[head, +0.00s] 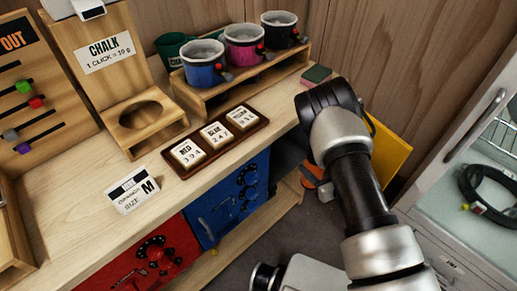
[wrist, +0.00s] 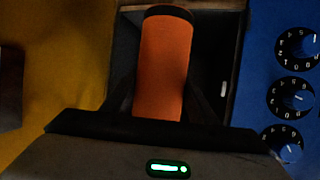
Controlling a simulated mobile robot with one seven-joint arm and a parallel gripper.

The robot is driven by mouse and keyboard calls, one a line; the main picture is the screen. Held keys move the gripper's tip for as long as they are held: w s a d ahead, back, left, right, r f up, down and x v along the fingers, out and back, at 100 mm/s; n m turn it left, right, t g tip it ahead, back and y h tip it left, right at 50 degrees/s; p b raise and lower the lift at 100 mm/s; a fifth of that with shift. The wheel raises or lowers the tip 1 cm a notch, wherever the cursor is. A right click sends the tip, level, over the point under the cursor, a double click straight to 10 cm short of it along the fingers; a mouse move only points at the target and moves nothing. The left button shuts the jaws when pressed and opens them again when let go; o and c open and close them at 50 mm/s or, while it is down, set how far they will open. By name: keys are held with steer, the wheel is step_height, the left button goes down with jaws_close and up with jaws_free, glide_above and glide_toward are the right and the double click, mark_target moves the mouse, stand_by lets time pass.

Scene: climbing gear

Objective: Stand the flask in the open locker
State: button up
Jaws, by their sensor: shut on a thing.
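The flask (wrist: 165,65) is an orange cylinder with a dark end, seen in the wrist view. My gripper (wrist: 162,100) is shut on it, with a dark finger along each side. Beyond the flask is the dark inside of the open locker (wrist: 215,45); its yellow door (wrist: 75,60) stands at the left. In the head view the yellow door (head: 390,150) is swung open behind my arm. A bit of orange (head: 318,183) shows beside my arm, probably the flask. My arm hides most of the gripper and opening there. I cannot tell whether the flask touches the locker floor.
A blue locker door (head: 235,195) with dials is shut beside the opening, and a red one (head: 140,255) further left. The counter above holds three number tiles (head: 216,135), a rack of mugs (head: 245,50) and a size card (head: 132,190). A glass-fronted cabinet (head: 480,150) stands right.

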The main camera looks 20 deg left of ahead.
steer(key=w+a+b, duration=0.1)
steer(key=w+a, duration=0.3)
steer(key=a, duration=0.5)
steer(key=w+a+b, duration=0.1)
steer(key=w+a, duration=0.2)
steer(key=a, duration=0.6)
step_height(320, 180, down, 7)
steer(key=b, duration=0.2)
steer(key=shift+w+a+b, duration=0.3)
steer(key=shift+b, duration=0.05)
steer(key=shift+f, duration=0.2)
steer(key=o, duration=1.3)
steer(key=p+v, duration=0.3)
steer(key=v, duration=0.9)
steer(key=shift+s+d+r, duration=0.1)
